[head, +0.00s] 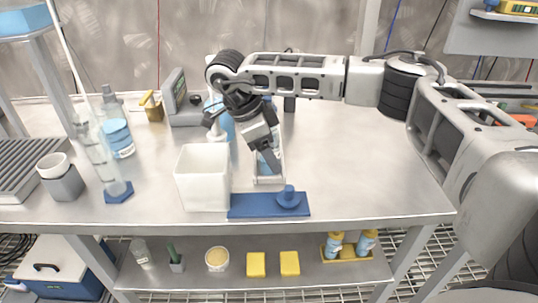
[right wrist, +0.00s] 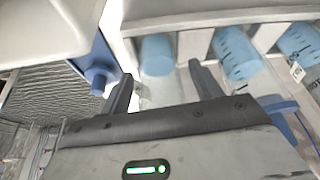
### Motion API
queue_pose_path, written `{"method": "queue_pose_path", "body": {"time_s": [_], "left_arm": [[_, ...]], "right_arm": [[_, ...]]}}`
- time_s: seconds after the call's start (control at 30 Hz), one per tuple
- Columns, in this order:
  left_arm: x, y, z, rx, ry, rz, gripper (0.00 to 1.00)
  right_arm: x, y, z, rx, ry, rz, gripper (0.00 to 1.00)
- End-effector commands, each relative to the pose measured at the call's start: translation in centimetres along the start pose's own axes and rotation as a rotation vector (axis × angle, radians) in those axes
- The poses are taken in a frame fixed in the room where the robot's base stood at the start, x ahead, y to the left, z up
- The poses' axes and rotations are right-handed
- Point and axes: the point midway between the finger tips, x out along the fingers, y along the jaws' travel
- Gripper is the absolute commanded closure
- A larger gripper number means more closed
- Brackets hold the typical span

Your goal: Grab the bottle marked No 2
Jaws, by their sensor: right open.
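A white rack (head: 268,180) stands near the middle of the table, and in the right wrist view (right wrist: 215,18) it holds several clear containers with blue contents. One blue-filled container (right wrist: 157,54) lies between my fingertips in that view. A second (right wrist: 237,55) and a third (right wrist: 300,43) are to its right. Part of a dark marking shows by the third, but I cannot read which bottle is No 2. My right gripper (head: 267,158) is open over the rack, and its two fingers show in the wrist view (right wrist: 161,70). My left gripper is not in view.
A white square bin (head: 203,178) stands left of the rack. A blue plate with a knob (head: 268,205) lies in front of it. A wash bottle (head: 117,130) and a glass cylinder (head: 98,155) stand at left. The table's right part is clear.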

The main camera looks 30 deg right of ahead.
Motion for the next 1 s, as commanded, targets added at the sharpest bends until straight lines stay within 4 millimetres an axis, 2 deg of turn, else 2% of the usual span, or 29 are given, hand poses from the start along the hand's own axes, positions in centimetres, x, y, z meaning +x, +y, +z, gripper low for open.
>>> {"method": "queue_pose_path", "body": {"time_s": [0.03,0.07,0.2,0.23,0.67,0.87,0.97,1.0], "left_arm": [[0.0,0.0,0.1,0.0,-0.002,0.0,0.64],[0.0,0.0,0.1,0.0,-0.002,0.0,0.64],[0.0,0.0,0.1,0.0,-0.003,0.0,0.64],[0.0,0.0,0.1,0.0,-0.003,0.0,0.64],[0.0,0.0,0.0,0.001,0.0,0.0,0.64],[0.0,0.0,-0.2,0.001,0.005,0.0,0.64],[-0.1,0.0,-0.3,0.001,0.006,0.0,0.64],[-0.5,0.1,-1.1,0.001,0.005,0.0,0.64]], "right_arm": [[0.0,0.0,0.0,0.0,0.0,0.0,0.36],[0.0,0.0,0.0,0.0,0.0,0.0,0.42],[-0.1,0.0,0.0,0.0,0.0,0.0,0.8],[-0.1,0.0,0.0,0.0,0.0,0.0,0.86],[-0.8,0.0,-0.3,0.001,-0.001,-0.001,0.85],[-3.3,0.0,-1.3,0.001,-0.003,-0.003,0.85],[-5.0,1.8,-2.6,-0.003,-0.003,-0.005,0.85],[-6.4,2.6,-3.4,-0.001,-0.003,-0.008,0.85]]}}
